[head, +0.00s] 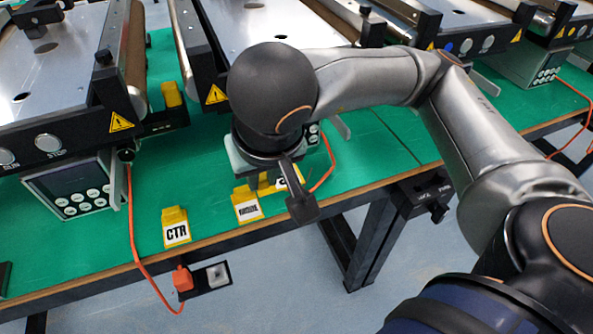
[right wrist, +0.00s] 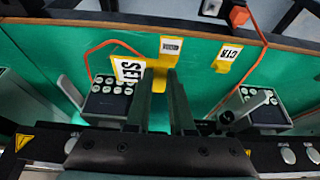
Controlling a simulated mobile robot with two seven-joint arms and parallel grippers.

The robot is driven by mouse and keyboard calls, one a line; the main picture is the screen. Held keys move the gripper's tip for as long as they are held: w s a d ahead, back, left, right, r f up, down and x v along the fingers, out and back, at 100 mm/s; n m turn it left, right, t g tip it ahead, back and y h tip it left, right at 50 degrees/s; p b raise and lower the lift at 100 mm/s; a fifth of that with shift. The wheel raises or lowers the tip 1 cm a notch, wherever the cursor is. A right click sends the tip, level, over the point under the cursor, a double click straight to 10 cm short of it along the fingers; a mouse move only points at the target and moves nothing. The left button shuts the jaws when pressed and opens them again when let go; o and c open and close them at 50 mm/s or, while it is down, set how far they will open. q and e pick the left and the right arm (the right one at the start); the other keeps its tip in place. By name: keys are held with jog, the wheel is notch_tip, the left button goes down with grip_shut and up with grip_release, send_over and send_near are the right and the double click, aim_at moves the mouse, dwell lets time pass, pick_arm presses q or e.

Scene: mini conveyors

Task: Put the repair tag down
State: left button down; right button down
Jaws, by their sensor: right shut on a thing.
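The repair tag, a yellow tag with a white label in small dark print (head: 247,210), is near the front edge of the green table. Its label also shows in the right wrist view (right wrist: 171,46). My right gripper (head: 262,182) points down over it, and in the right wrist view its fingers (right wrist: 164,85) are shut on its yellow part. I cannot tell whether the tag touches the table. My left gripper is not in view.
The CTR tag (head: 176,228) stands on the green table (head: 145,205) to the left. Another yellow tag (head: 289,178), with large letters, is just right of the held one, partly hidden. Conveyors with control boxes (head: 75,190) stand behind. Orange cables (head: 133,235) cross the front edge.

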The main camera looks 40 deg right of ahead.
jog(key=w+d+f, duration=0.2)
jog(key=d, duration=0.1)
jog(key=w+d+f+b, duration=0.1)
jog(key=w+d+f, duration=0.1)
jog(key=d+f, duration=0.1)
jog(key=w+d+f, duration=0.2)
jog(key=d+f, duration=0.1)
jog(key=shift+w+d+f+b, duration=0.1)
jog(key=shift+w+d+b, duration=0.05)
jog(key=shift+w+b, duration=0.25)
jog(key=shift+w+d+f, duration=0.15)
jog(key=shift+f, duration=0.9)
jog(key=shift+w+d+f, duration=0.1)
jog(key=shift+d+f, duration=0.05)
jog(key=shift+f, duration=0.85)
jog(key=shift+f, duration=0.1)
jog(key=c, duration=0.8)
grip_release()
jog(key=shift+b, duration=0.3)
